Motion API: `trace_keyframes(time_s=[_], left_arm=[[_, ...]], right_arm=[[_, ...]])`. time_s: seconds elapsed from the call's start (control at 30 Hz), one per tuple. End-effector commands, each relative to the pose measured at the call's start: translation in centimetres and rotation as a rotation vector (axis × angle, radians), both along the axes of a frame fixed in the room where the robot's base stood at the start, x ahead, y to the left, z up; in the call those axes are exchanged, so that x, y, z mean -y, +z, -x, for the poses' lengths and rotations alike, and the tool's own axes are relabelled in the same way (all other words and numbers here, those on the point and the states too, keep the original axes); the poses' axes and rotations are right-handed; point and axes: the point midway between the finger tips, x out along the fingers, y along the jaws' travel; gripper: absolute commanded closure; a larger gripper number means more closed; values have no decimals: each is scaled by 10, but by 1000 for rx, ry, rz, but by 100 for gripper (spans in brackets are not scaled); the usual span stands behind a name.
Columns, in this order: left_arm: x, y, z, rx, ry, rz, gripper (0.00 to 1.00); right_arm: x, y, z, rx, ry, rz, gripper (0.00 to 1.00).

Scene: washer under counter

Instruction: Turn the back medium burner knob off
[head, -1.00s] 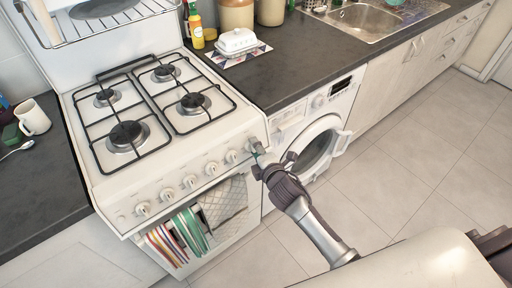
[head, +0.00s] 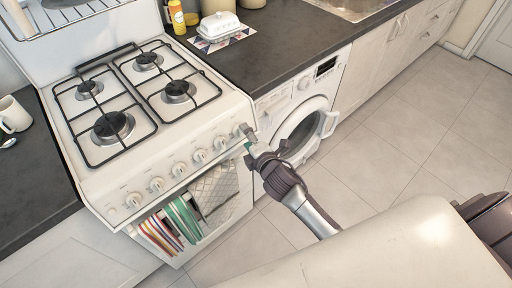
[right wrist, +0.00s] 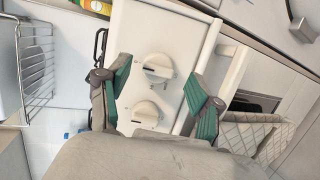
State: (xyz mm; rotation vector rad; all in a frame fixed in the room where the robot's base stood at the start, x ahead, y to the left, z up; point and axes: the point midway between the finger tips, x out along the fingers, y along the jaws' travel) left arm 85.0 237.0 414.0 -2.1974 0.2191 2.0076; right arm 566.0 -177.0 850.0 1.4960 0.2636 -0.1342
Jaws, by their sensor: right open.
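The white stove (head: 150,150) has a row of several white knobs along its sloped front panel. The rightmost knob (head: 241,131) is just above my right gripper (head: 250,152), which is open and apart from it. In the right wrist view, one knob (right wrist: 158,67) shows between and beyond the green-padded fingers (right wrist: 160,95), and another knob (right wrist: 146,113) sits lower. Nothing is held. On top, the back burners (head: 148,60) and front burners (head: 113,127) lie under black grates, with no flame visible. Labels are too small to read. My left gripper is not in view.
Towels (head: 178,224) hang on the oven handle just below the knobs. A washer (head: 305,105) with its round door ajar stands right of the stove. A butter dish (head: 218,24) sits on the dark counter. The tiled floor (head: 400,145) is free.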

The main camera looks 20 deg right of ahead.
Motion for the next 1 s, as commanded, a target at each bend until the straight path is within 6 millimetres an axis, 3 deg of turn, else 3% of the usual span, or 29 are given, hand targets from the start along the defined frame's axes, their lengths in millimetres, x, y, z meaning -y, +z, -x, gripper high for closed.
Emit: trace_keyframes(time_s=[0.2,0.4,0.6,1.0], left_arm=[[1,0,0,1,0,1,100],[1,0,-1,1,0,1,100],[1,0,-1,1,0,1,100],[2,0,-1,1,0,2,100]], right_arm=[[4,11,49,-3,1,0,35],[6,20,79,-1,0,-2,35],[7,24,90,0,0,-1,35],[7,24,90,1,0,-1,35]])
